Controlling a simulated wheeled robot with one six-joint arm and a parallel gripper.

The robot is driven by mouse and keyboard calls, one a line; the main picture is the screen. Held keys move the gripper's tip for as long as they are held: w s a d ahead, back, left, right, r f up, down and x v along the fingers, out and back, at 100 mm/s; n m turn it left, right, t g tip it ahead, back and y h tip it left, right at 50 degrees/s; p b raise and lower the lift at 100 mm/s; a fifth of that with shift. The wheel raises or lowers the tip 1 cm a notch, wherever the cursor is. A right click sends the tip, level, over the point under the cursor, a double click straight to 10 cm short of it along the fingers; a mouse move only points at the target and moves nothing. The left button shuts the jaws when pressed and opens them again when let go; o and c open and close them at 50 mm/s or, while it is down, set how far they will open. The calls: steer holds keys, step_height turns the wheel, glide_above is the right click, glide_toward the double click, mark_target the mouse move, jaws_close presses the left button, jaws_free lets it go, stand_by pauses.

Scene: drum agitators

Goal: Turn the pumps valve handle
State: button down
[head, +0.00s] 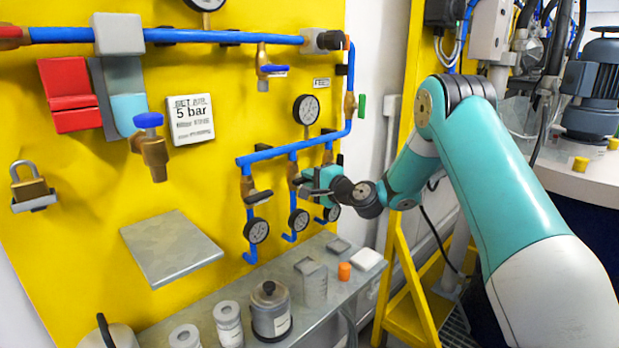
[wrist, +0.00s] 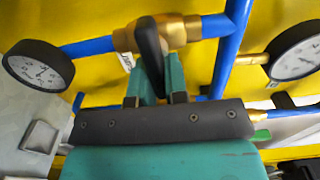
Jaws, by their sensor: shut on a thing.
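A row of valves with brass bodies and dark lever handles hangs on blue pipe branches on the yellow panel. My gripper (head: 304,178) is at the middle branch in the head view and partly hides the valve there. In the wrist view, a dark handle (wrist: 150,42) stands out from a brass valve body (wrist: 182,31). My gripper's teal fingers (wrist: 160,80) are shut on the outer part of this handle. The left branch's handle (head: 258,197) is clear of my gripper. No label shows which valve is the pump's.
Small gauges (head: 256,230) hang below the branches; a larger gauge (head: 306,109) is above. Gauges flank my gripper in the wrist view (wrist: 38,64). A metal shelf (head: 352,292) with jars (head: 271,312) lies below. A yellow frame (head: 408,285) stands right, near my arm.

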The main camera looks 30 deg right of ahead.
steer(key=shift+d, duration=0.1)
stand_by(0.3)
steer(key=c, duration=1.1)
jaws_free()
steer(key=shift+c, duration=0.2)
steer(key=shift+s+d+f+b, duration=0.15)
steer(key=shift+s+b, duration=0.15)
steer(key=shift+s, duration=0.1)
steer(key=b+v, duration=0.7)
steer(key=v, duration=0.9)
steer(key=shift+s+r, duration=0.2)
steer(key=shift+s, duration=0.1)
